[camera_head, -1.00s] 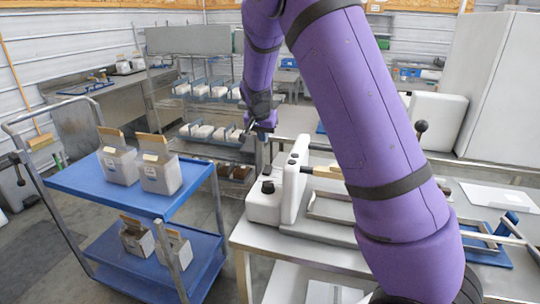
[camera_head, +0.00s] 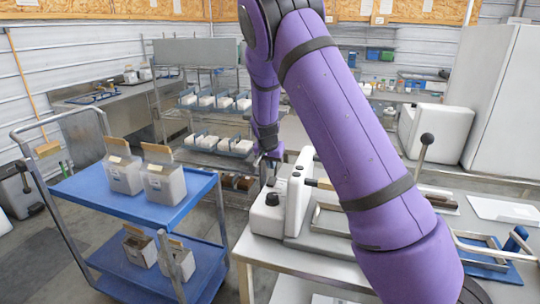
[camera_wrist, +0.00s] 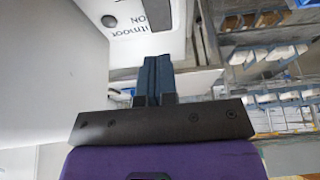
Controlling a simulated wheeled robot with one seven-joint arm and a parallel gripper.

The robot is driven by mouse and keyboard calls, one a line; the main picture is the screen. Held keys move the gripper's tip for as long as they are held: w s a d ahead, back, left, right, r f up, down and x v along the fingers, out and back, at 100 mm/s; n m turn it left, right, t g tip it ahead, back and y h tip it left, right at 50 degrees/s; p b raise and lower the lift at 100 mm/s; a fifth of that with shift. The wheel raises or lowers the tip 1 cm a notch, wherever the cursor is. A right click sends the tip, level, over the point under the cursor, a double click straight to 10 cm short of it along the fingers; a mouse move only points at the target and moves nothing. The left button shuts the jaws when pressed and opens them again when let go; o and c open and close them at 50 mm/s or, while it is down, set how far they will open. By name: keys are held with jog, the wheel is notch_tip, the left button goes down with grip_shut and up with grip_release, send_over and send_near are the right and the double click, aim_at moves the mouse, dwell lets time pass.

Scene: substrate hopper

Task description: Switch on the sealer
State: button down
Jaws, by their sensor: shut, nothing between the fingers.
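The white sealer (camera_head: 264,218) stands on the left end of the metal table, with dark knobs on top and an upright white plate beside it. My gripper (camera_head: 266,168) is just behind and above the sealer in the head view, its fingertips hard to make out there. In the wrist view its dark blue fingers (camera_wrist: 158,60) are shut together and empty. A dark round knob (camera_wrist: 109,21) on that panel lies left of the fingertips. I cannot tell whether the fingers touch the panel.
A blue two-shelf cart (camera_head: 130,200) with several open boxes stands left of the table. A rack (camera_head: 215,118) with white blocks is behind my gripper. A black-knobbed lever (camera_head: 424,150) stands on the table beyond my arm. Floor shows between cart and table.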

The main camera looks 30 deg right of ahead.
aim_at(273, 179)
jog(key=x, duration=0.5)
jog(key=shift+f, duration=0.3)
jog(key=shift+w+d, duration=0.1)
jog(key=shift+d+f+g+y, duration=0.1)
jog(key=shift+f+g+y, duration=0.2)
jog(key=shift+s+a+r, duration=0.25)
jog(key=shift+s+a, duration=0.25)
jog(key=shift+a, duration=0.1)
jog(key=shift+r, duration=0.1)
